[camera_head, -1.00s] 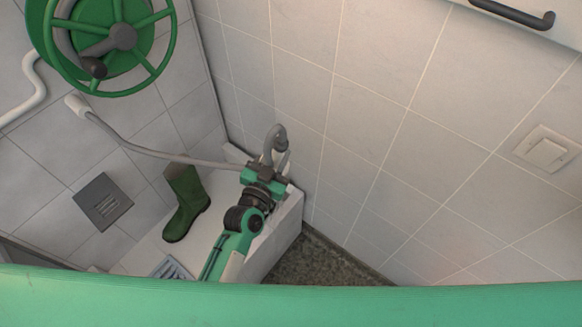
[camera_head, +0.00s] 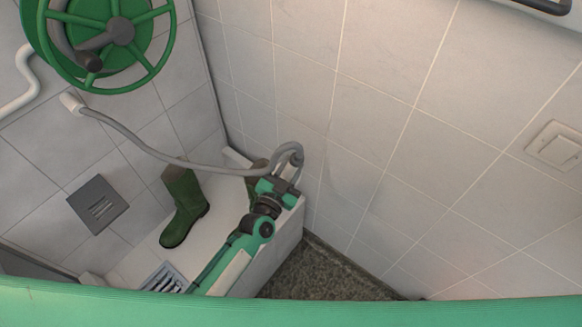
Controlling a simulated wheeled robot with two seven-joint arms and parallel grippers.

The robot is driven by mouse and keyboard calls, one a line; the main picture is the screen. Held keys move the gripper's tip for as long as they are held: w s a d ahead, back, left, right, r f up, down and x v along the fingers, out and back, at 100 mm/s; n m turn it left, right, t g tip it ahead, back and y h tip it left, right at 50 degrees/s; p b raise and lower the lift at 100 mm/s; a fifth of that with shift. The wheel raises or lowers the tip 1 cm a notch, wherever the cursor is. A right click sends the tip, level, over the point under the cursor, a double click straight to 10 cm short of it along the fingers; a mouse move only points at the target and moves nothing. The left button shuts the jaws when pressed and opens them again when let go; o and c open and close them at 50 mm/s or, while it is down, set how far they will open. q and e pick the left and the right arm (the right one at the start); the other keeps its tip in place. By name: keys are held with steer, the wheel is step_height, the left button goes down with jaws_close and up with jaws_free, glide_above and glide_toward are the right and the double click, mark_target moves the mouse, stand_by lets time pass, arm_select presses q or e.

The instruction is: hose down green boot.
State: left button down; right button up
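A dark green boot (camera_head: 183,207) stands upright in the white wash basin (camera_head: 222,238), toe toward the lower left. A second dark green shape (camera_head: 255,170), apparently another boot, is mostly hidden behind my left gripper. My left gripper (camera_head: 280,186) is at the right side of the basin, right of the first boot and apart from it. It holds the end of the grey hose (camera_head: 150,149), which loops above it; the fingers and nozzle are hard to make out. The hose runs from a wall outlet at left. My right gripper is not in view.
A green hose reel (camera_head: 122,32) hangs on the wall at upper left. A dark slotted plate (camera_head: 97,205) is left of the boot. A drain grate (camera_head: 166,279) lies at the basin's front. Tiled wall with a switch (camera_head: 555,147) is at right. Dark floor (camera_head: 325,272) shows beside the basin.

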mark_target(291, 158)
arm_select(q)
steer(key=shift+f+b, duration=0.55)
steer(key=shift+f, duration=0.05)
steer(key=shift+d+b+x, duration=0.15)
steer(key=shift+b+x, duration=0.05)
steer(key=shift+x, duration=0.55)
steer(key=shift+d+b+x, duration=0.15)
steer(key=shift+x, duration=0.6)
steer(key=shift+s+r+p, duration=0.15)
steer(key=shift+r+p, duration=1)
steer(key=shift+p, duration=0.1)
steer(key=shift+r+p, duration=1.9)
steer(key=shift+p, duration=0.05)
steer(key=shift+a+p+v, duration=0.3)
steer(key=shift+p+v, duration=0.1)
steer(key=shift+v, duration=1.1)
